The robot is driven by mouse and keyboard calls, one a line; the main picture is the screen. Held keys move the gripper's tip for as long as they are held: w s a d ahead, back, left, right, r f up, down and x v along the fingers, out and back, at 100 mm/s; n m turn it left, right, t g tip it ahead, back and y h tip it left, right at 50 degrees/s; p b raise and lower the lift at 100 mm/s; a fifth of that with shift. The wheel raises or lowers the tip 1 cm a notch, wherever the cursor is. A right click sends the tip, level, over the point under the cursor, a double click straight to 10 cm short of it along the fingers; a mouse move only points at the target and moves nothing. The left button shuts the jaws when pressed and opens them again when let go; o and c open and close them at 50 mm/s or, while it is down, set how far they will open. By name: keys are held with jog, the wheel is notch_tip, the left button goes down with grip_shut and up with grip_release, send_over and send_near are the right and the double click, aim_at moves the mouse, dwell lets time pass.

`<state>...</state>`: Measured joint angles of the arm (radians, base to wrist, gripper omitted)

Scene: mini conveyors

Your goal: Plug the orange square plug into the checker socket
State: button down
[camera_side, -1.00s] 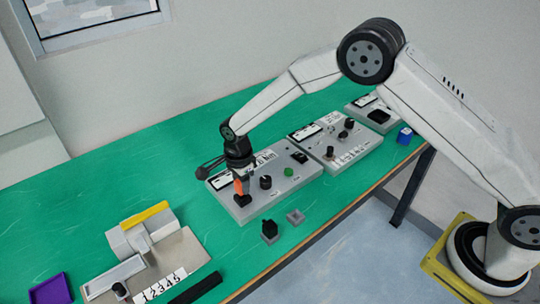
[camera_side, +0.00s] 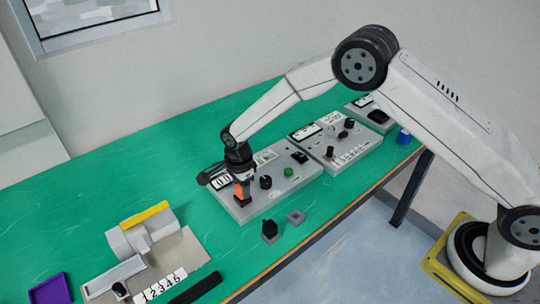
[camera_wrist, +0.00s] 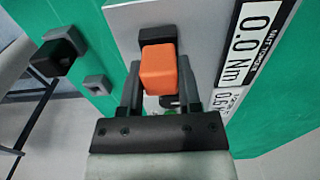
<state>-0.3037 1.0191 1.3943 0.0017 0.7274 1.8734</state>
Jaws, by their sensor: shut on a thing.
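The orange square plug (camera_side: 241,191) is between the fingers of my gripper (camera_side: 240,180) at the near left corner of the grey checker panel (camera_side: 262,207). In the wrist view the orange plug (camera_wrist: 158,68) sits between the two dark fingers of my gripper (camera_wrist: 158,88), which are shut on it. A black socket-like block (camera_wrist: 155,33) on the checker panel (camera_wrist: 118,22) shows right behind the plug. The plug and this block overlap in both views, so I cannot tell how deep the plug sits.
The checker panel carries a black knob (camera_side: 265,182), a green button (camera_side: 288,171) and a 0.0 Nm display (camera_wrist: 250,42). A black block (camera_side: 269,229) and a grey square block (camera_side: 296,217) stand in front. A grey device with a yellow bar (camera_side: 145,219) stands at the left.

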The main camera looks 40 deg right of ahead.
jog(key=shift+f, duration=0.1)
jog(key=shift+c, duration=1.1)
grip_release()
jog(key=shift+r, duration=3.9)
